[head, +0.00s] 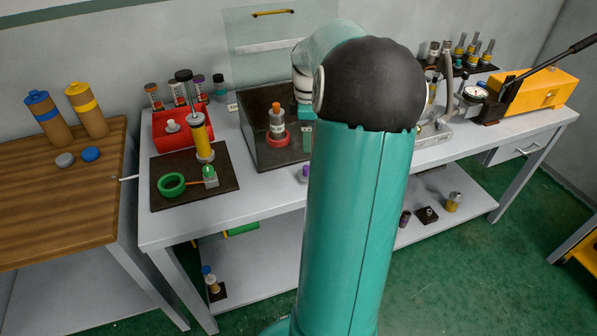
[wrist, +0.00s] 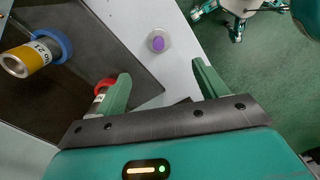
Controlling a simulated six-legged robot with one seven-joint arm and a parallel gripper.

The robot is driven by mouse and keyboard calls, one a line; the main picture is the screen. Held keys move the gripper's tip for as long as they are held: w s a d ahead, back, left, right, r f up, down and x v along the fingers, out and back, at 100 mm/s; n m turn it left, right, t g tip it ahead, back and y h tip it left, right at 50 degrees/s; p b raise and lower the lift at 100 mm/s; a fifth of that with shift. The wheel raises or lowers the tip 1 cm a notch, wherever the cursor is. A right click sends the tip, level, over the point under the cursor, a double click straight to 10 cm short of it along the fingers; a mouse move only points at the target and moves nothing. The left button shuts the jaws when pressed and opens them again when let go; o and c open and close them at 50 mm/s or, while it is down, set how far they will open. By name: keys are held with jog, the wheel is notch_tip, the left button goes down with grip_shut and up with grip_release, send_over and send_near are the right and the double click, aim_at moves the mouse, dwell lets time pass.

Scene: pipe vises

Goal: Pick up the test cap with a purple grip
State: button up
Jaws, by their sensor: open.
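The test cap with a purple grip (wrist: 158,41) shows in the wrist view as a purple knob on a pale round base. It rests on the grey-white bench top near its edge, beside the dark tray. In the head view its purple grip (head: 305,173) shows just left of my arm, which may hide part of it. My gripper (wrist: 163,84) is open and empty. In the wrist view the cap lies beyond the fingertips, roughly centred between the two fingers and not touching them. In the head view my arm mostly hides the gripper.
The dark tray (head: 262,157) left of the cap holds an orange-topped cylinder (head: 277,120) in a red ring. The wrist view also shows a gold cylinder (wrist: 20,62) in a blue ring. A dark mat (head: 165,200) with a green ring lies farther left. The bench edge drops to green floor.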

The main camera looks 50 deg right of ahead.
send_over(307, 167)
notch_tip(307, 167, down, 8)
jog(key=shift+s+f, duration=0.1)
jog(key=shift+s, duration=0.05)
jog(key=f, duration=0.5)
jog(key=shift+w+f, duration=0.2)
jog(key=shift+f, duration=0.15)
jog(key=c, duration=1.1)
jog(key=shift+c, duration=0.2)
jog(key=shift+r, duration=0.15)
